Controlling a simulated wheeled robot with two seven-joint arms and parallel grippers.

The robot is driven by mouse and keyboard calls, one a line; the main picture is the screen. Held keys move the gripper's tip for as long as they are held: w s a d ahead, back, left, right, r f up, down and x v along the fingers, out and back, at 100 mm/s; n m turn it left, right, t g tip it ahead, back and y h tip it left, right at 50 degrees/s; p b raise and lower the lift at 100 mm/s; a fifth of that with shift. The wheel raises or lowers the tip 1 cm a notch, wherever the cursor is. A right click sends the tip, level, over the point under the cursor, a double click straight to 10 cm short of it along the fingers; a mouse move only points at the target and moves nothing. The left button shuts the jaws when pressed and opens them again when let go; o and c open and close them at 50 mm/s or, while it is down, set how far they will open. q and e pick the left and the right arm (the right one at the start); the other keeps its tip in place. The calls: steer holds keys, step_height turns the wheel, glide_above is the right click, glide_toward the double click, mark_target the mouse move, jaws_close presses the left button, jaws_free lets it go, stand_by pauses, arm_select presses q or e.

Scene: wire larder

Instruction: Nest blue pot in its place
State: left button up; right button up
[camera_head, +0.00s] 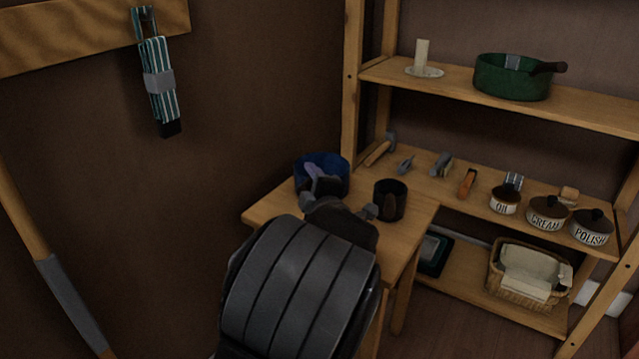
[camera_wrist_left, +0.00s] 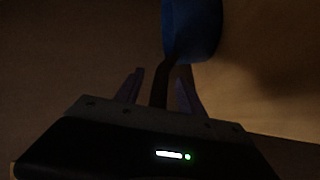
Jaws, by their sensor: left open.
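The blue pot (camera_head: 330,163) stands at the back of the small wooden table in the head view. In the left wrist view the blue pot (camera_wrist_left: 193,28) shows at the top, its dark handle (camera_wrist_left: 159,88) pointing down toward the palm. My left gripper (camera_wrist_left: 160,72) is open, with one finger on each side of the handle; I cannot tell if either touches it. In the head view my left gripper (camera_head: 318,178) hides part of the pot. A green pot (camera_head: 500,80) with a dark handle sits on the upper shelf. My right gripper is out of view.
A dark cup-like pot (camera_head: 396,188) stands on the table (camera_head: 412,222), right of the blue pot. The middle shelf (camera_head: 425,188) holds tools and labelled jars. A basket (camera_head: 497,285) sits on the low shelf. A candle (camera_head: 422,55) stands left of the green pot.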

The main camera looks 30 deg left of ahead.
arm_select(q)
steer(key=shift+c, duration=0.4)
jaws_close()
stand_by(0.9)
